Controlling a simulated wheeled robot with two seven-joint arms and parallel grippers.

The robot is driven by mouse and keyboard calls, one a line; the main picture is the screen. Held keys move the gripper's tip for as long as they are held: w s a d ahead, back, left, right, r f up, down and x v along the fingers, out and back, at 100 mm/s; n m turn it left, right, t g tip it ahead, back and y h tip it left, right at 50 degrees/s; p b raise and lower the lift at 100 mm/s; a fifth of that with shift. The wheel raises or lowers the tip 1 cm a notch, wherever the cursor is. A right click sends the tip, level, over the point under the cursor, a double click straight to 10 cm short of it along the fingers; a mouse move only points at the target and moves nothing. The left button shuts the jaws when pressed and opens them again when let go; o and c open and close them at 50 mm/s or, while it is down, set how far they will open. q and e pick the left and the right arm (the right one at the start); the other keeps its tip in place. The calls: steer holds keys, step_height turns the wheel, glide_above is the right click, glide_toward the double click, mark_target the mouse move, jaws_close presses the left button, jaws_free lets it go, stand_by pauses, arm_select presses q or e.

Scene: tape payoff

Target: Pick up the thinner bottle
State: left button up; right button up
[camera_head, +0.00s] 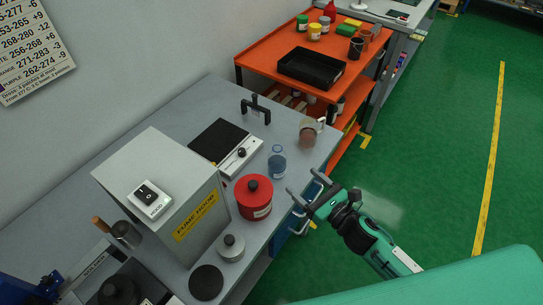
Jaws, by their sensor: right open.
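A slim clear bottle with blue liquid and a pale label (277,163) stands upright on the grey bench, right of the hot plate. A wider red container with a dark knob on its lid (254,198) stands just in front of it. My right gripper (304,185) is open and empty. Its two fingers point toward the bench, to the right of and a little nearer than the slim bottle, apart from it. My left gripper is not in view.
A brownish jar (308,134) stands near the bench's right edge. A hot plate (219,142), a fume hood box (165,185) and a small metal pot (231,248) are on the bench. An orange cart (258,58) with a black tray (311,68) is behind.

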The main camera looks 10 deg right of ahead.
mark_target(284, 164)
steer(key=x, duration=0.8)
steer(key=shift+w+a+r+p, duration=0.1)
steer(key=shift+w+p, duration=0.05)
steer(key=shift+p, duration=0.25)
steer(key=shift+f+x, duration=0.2)
steer(key=shift+x, duration=2.6)
steer(key=shift+a, duration=0.1)
steer(key=c, duration=1.1)
steer(key=shift+r, duration=0.25)
